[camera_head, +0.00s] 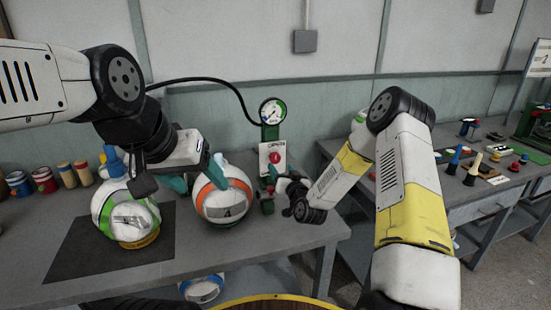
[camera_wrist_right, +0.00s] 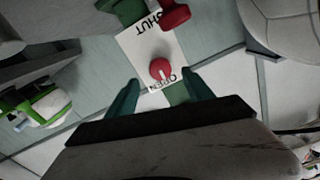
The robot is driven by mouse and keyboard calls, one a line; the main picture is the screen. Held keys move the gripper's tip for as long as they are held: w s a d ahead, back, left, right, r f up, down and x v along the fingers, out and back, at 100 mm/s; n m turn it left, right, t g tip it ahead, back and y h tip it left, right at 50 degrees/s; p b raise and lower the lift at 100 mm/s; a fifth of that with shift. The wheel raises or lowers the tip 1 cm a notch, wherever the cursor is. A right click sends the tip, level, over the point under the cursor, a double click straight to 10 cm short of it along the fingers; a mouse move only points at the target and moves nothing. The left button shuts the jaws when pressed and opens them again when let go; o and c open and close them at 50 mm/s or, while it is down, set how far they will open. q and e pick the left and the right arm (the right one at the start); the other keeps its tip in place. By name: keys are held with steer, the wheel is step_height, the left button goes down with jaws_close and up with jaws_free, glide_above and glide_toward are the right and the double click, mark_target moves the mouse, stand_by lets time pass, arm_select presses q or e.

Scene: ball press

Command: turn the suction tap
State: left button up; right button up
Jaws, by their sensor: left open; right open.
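The suction tap is a red round knob (camera_head: 275,157) on a white plate fixed to a green post (camera_head: 271,131) with a round gauge on top. In the right wrist view the knob (camera_wrist_right: 161,68) lies between OPEN and SHUT labels, with a small pale mark on its OPEN side. My right gripper (camera_head: 271,180) is open just in front of the plate. In its wrist view its teal fingers (camera_wrist_right: 162,80) stand either side of the knob's lower area; contact cannot be told. My left gripper (camera_head: 197,178) is open, close to the orange-striped ball.
An orange-striped ball (camera_head: 225,205) stands left of the post. A green-striped ball (camera_head: 118,212) stands on a dark mat (camera_head: 75,258). A black hose (camera_head: 205,79) arches to the gauge. Jars line the left back. A second bench (camera_head: 470,192) stands right.

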mark_target(276, 160)
steer(key=x, duration=0.7)
steer(key=shift+w+a+f, duration=0.1)
steer(key=shift+w, duration=0.25)
jaws_close()
